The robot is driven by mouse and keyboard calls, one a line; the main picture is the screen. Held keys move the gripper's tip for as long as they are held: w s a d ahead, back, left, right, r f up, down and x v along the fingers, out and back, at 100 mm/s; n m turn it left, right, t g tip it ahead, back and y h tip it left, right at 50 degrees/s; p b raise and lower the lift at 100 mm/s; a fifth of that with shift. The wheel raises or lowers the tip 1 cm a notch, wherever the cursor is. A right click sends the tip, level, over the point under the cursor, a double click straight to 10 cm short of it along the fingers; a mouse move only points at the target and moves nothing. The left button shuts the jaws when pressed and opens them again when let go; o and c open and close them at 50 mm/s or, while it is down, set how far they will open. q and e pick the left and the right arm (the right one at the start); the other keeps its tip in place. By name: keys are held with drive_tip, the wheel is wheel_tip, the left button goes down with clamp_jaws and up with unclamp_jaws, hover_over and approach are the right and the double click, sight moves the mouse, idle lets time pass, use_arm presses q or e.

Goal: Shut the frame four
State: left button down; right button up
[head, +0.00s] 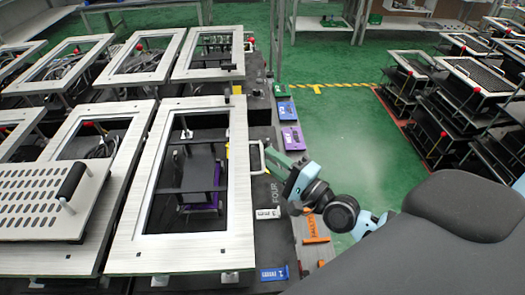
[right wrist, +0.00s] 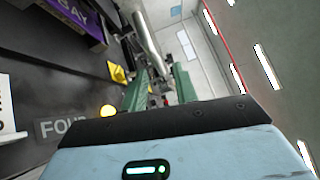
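Frame four is a large brushed-metal rectangular frame (head: 239,190) in the middle left of the head view, lying roughly flat over a dark box. I cannot tell whether it is fully down. A metal handle (head: 257,158) sticks out from its right edge. The label FOUR (head: 276,193) is on the dark surface beside it, and shows in the right wrist view (right wrist: 63,127). My right gripper (head: 270,157) is at the handle. In the right wrist view its green fingers (right wrist: 158,80) are apart, with a silver bar (right wrist: 150,42) between or just beyond their tips. My left gripper is not in view.
A perforated panel with a black grip (head: 45,195) lies at the left. Other metal frames (head: 140,57) stand behind and left. Coloured tags, including a purple one (head: 293,138) and an orange one (head: 316,228), line the right edge. Green floor (head: 355,140) is clear beyond.

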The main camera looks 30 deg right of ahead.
sight(262, 152)
drive_tip(key=shift+x, duration=1.95)
clamp_jaws()
